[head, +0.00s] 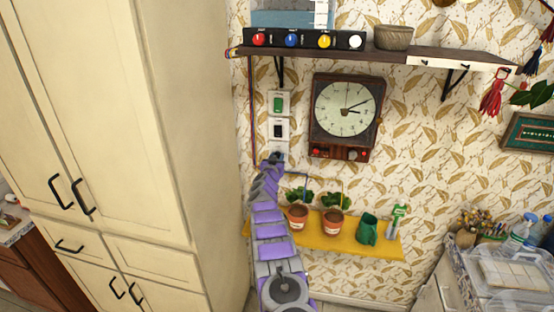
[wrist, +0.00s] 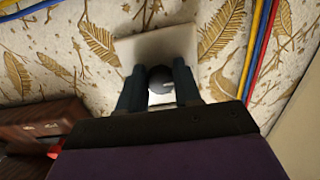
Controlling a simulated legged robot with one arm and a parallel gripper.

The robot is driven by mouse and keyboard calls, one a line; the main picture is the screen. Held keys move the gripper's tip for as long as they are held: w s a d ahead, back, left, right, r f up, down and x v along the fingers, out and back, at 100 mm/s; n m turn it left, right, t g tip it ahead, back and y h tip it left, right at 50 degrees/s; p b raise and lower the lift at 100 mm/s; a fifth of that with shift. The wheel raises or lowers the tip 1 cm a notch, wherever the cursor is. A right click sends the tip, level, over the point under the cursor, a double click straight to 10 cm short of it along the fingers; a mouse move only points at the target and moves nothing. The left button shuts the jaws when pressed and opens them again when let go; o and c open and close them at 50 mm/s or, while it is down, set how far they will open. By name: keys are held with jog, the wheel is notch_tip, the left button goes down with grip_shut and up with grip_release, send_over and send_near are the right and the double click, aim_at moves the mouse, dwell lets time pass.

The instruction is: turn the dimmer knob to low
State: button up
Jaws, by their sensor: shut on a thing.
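The dimmer knob (wrist: 160,78) is dark and round, on a pale wall plate (wrist: 150,50) in the wrist view. My gripper (wrist: 159,72) has a finger on each side of the knob and is shut on it. The fingers cover the knob's sides, and I cannot tell its setting. In the head view my gripper (head: 274,158) is at the wall, just below the two switch plates, and my arm hides the knob.
A green switch (head: 278,104) and a black switch (head: 278,130) are above my gripper. A clock (head: 346,108) hangs to the right. A yellow shelf (head: 312,240) with pots is below right, and a tall cabinet (head: 170,120) is close on the left. Coloured cables (wrist: 256,50) run beside the plate.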

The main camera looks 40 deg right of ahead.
jog(key=shift+w+a+n, duration=0.1)
jog(key=shift+n, duration=0.2)
jog(key=o, duration=0.9)
jog(key=shift+o, duration=0.6)
jog(key=shift+r, duration=0.1)
jog(key=p+v, duration=0.2)
jog(key=v, duration=1.5)
dwell(0.3)
